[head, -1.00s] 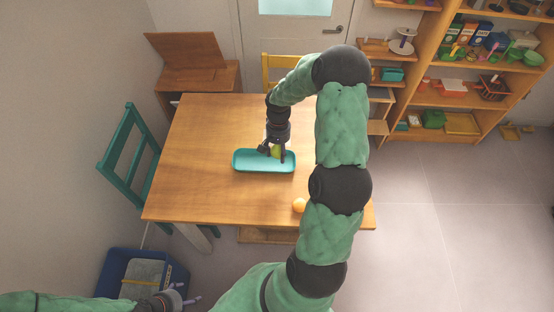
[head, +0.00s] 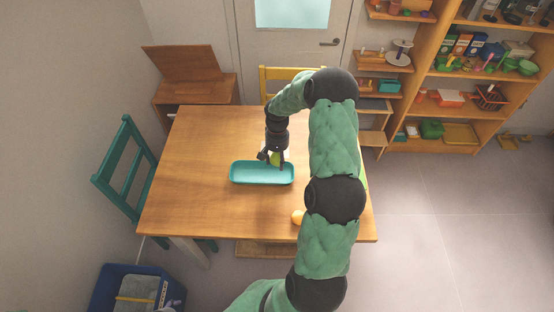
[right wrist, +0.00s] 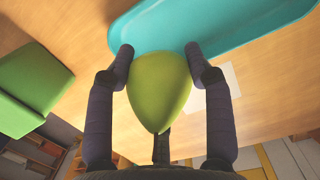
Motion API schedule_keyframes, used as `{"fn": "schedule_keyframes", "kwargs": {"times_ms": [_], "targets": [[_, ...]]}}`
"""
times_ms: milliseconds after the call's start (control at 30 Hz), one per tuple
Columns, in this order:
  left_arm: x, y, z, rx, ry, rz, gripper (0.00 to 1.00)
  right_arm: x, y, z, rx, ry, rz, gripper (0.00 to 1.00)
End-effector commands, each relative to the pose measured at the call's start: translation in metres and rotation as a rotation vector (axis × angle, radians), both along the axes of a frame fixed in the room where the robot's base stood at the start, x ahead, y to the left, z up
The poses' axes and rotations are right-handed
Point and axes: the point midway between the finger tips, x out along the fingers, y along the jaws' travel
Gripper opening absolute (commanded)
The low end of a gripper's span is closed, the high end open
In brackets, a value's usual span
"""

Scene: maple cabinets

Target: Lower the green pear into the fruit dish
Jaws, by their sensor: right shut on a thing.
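The green pear (head: 275,159) is between the fingers of my right gripper (head: 273,163), at the far right part of the teal fruit dish (head: 240,180). In the right wrist view, the fingers of the right gripper (right wrist: 160,50) are shut on the pear (right wrist: 158,88), one on each side. The dish (right wrist: 225,25) shows behind the pear's upper end there, and the rest of the pear overlaps the table beyond the rim. The dish looks empty in the head view. I cannot tell the pear's exact height above it. My left gripper is out of view.
The wooden table (head: 190,205) is clear left of the dish. An orange fruit (head: 298,216) lies near its front edge, partly hidden by my right arm. A white card (right wrist: 215,88) lies by the dish. A green object (right wrist: 30,88) is at left in the wrist view. Chairs stand around.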

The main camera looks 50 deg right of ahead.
Motion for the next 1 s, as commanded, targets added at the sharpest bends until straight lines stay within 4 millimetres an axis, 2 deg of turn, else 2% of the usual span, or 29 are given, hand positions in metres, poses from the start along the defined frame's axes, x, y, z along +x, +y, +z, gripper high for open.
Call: {"fn": "schedule_keyframes", "kwargs": {"times_ms": [300, 800, 1000], "targets": [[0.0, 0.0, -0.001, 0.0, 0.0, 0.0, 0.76, 0.0, 0.0, -0.001, -0.001, -0.001, 0.0, 0.16], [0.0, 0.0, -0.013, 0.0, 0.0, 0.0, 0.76, 0.0, 0.0, -0.02, 0.0, 0.0, 0.0, 0.16], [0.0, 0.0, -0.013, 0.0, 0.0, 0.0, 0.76, 0.0, 0.0, -0.021, -0.001, -0.001, 0.0, 0.16]]}}
